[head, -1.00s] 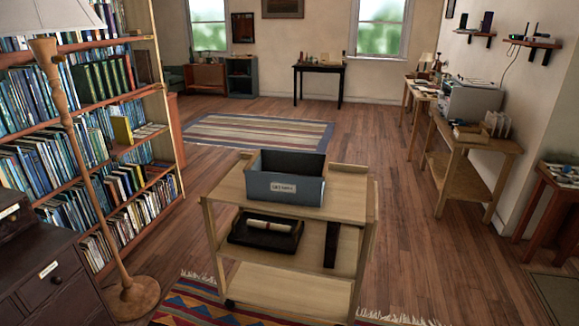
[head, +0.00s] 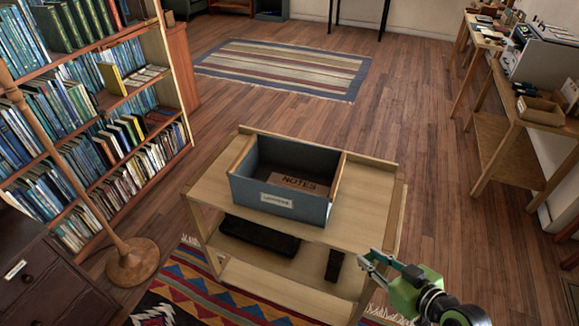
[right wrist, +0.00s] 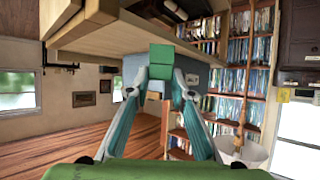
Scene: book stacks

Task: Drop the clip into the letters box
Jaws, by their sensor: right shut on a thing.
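The blue-grey letters box (head: 278,204) stands open-topped on the trolley's upper shelf, with a pale label on its front. A brown piece marked NOTES (head: 298,184) shows inside it. My right gripper (head: 366,259) is beside the trolley's right front edge, to the right of and lower in the picture than the box. In the right wrist view its fingers (right wrist: 162,88) are shut on a small green block, which I take for the clip (right wrist: 161,62). In the head view I cannot make out the clip clearly. My left gripper is not in view.
The wooden trolley (head: 222,200) has dark items on its lower shelf. A bookcase (head: 110,110) and a lamp stand (head: 132,262) are at the left. A side table (head: 510,150) stands at the right.

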